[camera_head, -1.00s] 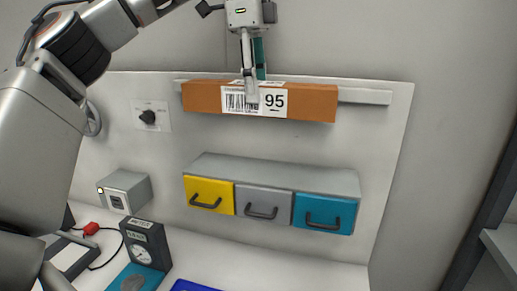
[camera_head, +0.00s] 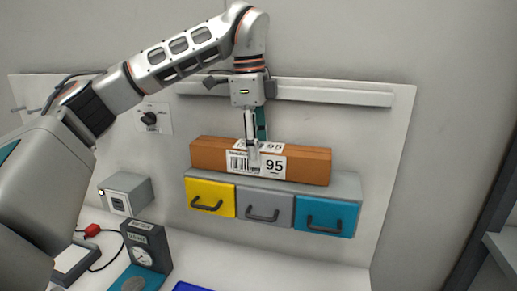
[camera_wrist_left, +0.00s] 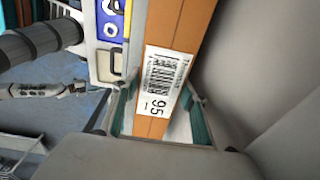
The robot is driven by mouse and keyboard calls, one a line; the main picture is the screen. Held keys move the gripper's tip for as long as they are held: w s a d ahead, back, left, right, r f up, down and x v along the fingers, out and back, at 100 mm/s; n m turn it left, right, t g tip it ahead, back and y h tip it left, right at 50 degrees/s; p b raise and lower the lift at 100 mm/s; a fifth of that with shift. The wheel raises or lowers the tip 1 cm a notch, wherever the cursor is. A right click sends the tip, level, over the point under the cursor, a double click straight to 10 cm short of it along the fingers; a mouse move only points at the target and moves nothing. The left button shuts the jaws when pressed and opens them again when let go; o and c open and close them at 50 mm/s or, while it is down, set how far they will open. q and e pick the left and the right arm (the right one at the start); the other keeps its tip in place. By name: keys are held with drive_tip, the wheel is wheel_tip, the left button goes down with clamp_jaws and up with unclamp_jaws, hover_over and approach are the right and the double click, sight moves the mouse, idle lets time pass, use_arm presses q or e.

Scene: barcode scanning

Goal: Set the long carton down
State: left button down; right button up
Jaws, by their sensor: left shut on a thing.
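The long carton (camera_head: 310,166) is brown, with a white barcode label marked 95 on its front. It lies level, lengthwise over the top of the drawer cabinet (camera_head: 348,186); I cannot tell whether it touches. My left gripper (camera_head: 257,152) comes down from above and is shut on the carton near its middle, over the label. In the left wrist view the carton (camera_wrist_left: 180,30) runs between the two teal-lined fingers of the gripper (camera_wrist_left: 160,118).
The cabinet has a yellow drawer (camera_head: 210,198), a grey drawer (camera_head: 265,207) and a teal drawer (camera_head: 325,218). An empty ledge (camera_head: 340,96) runs along the panel above. A grey box (camera_head: 125,192) and a dial gauge (camera_head: 146,247) stand at left.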

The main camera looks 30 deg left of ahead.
idle(0.3)
use_arm(q)
drive_tip(key=c, duration=1.4)
unclamp_jaws()
drive_tip(key=shift+f, duration=0.2)
drive_tip(key=shift+c, duration=0.2)
wheel_tip(320, 180, up, 12)
drive_tip(key=shift+s+a, duration=0.4)
drive_tip(key=shift+a, duration=0.05)
